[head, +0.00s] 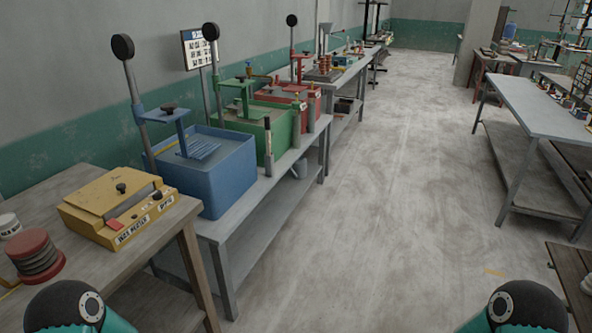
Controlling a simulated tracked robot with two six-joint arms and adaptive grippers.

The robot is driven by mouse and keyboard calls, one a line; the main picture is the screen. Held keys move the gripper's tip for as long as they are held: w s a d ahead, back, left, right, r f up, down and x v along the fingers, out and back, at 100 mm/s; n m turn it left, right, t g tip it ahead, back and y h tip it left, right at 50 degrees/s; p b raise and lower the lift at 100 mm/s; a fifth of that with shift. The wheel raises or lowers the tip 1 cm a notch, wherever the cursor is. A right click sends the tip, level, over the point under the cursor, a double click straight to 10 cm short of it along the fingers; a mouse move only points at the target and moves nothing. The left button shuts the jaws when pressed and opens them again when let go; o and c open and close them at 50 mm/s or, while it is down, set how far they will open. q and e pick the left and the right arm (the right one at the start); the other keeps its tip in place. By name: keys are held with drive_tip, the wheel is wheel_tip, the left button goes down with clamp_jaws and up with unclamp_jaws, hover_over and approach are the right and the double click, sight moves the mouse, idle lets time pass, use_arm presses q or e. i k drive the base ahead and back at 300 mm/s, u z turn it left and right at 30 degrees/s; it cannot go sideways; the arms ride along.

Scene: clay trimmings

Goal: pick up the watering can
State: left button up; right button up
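I cannot make out a watering can in the head view. A small grey pail-like vessel (299,168) shows at the bench with the coloured boxes, partly hidden; I cannot tell what it is. Neither of my grippers is in view. Only rounded black and teal parts of my own arms show at the bottom left and bottom right corners.
Blue (215,190), green (240,138) and red (295,100) boxes with levers stand on a grey bench along the left wall. A yellow machine (115,205) and a red spool (36,258) sit on a nearer wooden table. A grey table (545,110) stands right. The middle floor is clear.

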sight(298, 169)
drive_tip(key=z, duration=0.05)
drive_tip(key=i, duration=0.9)
drive_tip(key=u, duration=0.2)
drive_tip(key=k, duration=0.9)
drive_tip(key=z, duration=0.2)
drive_tip(key=i, duration=0.9)
drive_tip(key=u, duration=0.05)
